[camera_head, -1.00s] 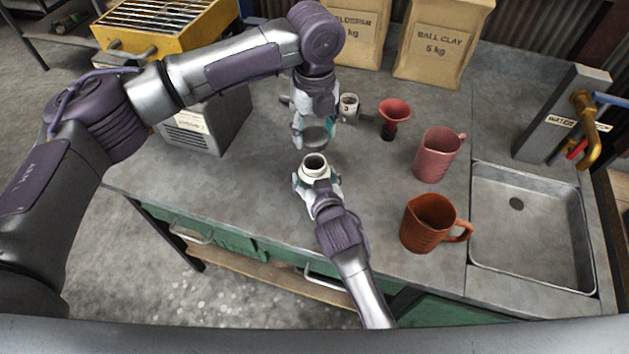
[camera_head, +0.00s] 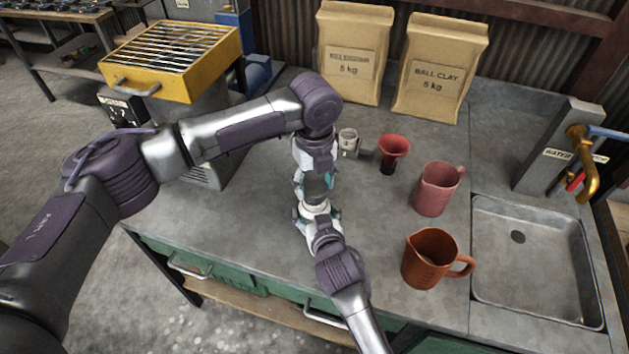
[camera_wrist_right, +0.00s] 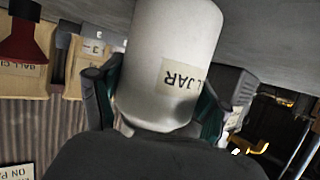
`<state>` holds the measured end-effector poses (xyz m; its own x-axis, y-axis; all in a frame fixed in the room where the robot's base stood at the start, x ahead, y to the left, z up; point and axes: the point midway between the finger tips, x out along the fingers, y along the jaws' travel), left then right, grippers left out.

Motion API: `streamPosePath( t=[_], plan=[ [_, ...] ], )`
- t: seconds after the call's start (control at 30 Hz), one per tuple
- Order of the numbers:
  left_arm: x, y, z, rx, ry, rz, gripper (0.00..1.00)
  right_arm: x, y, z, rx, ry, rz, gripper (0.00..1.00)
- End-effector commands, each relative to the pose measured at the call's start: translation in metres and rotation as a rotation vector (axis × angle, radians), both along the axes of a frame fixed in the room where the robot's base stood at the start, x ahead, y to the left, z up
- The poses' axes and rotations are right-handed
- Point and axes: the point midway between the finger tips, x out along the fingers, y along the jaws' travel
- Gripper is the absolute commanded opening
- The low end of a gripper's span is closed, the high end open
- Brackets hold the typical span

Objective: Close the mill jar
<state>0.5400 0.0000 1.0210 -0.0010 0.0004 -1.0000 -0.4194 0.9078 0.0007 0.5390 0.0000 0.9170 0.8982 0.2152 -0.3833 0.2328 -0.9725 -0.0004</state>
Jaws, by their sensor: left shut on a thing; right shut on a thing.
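The white mill jar (camera_head: 312,209) stands on the grey bench, and its label shows in the right wrist view (camera_wrist_right: 186,80). My right gripper (camera_head: 317,216) is shut around the jar's sides from the front. My left gripper (camera_head: 313,176) comes from above and is shut on the dark grey lid (camera_head: 317,187). The lid is directly over the jar's mouth, at or very near its rim. The mouth is hidden, so I cannot tell whether the lid is seated.
The sink (camera_head: 540,262) is further right. Clay bags (camera_head: 438,68) stand behind. Bench left of the jar is clear.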

Motion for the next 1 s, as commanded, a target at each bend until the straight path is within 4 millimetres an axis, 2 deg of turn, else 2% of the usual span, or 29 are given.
streamPosePath(
  t=[0.4, 1.0],
  plan=[
    [0.000, 0.000, -0.017, -0.001, 0.000, 0.000, 0.25, 0.000, 0.000, 0.000, 0.000, 0.001, 0.000, 0.13],
    [0.000, 0.000, -0.018, 0.000, 0.000, 0.001, 0.25, 0.000, 0.000, 0.000, 0.000, 0.001, 0.000, 0.13]
  ],
)
